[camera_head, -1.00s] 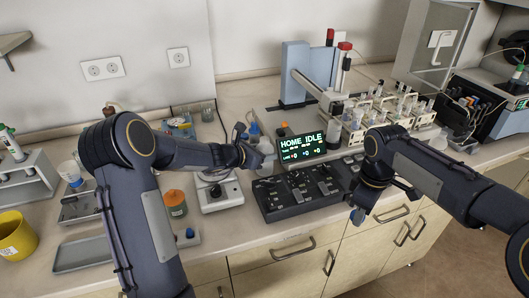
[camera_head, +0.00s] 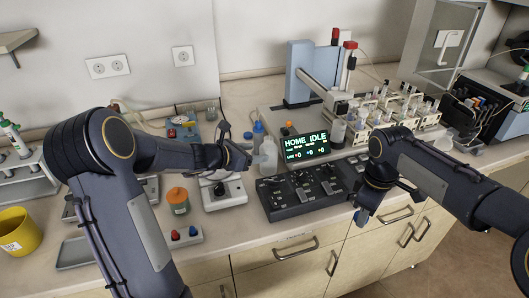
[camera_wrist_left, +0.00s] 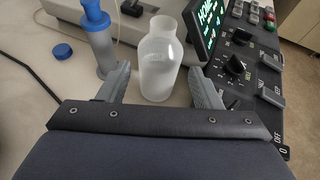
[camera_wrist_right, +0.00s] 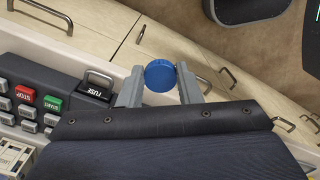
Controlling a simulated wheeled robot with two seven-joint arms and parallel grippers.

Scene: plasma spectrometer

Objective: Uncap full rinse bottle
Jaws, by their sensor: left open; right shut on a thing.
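A translucent white bottle (camera_wrist_left: 158,68) with an open, uncapped neck stands upright on the counter. It also shows in the head view (camera_head: 269,156), left of the control console. My left gripper (camera_wrist_left: 162,88) is open, with its fingers on either side of the bottle's lower body and gaps visible. It also shows in the head view (camera_head: 246,160). My right gripper (camera_wrist_right: 160,82) is shut on a round blue cap (camera_wrist_right: 160,75). It holds the cap in front of the counter's edge, above the drawers. In the head view this gripper (camera_head: 364,212) is at the console's right front.
The black console (camera_head: 312,192) with its lit display (camera_head: 305,145) stands close right of the bottle. A loose blue cap (camera_wrist_left: 62,50) and a blue-topped cylinder (camera_wrist_left: 98,38) are left of the bottle. An orange-lidded jar (camera_head: 178,203) and a stirrer (camera_head: 222,193) stand nearby.

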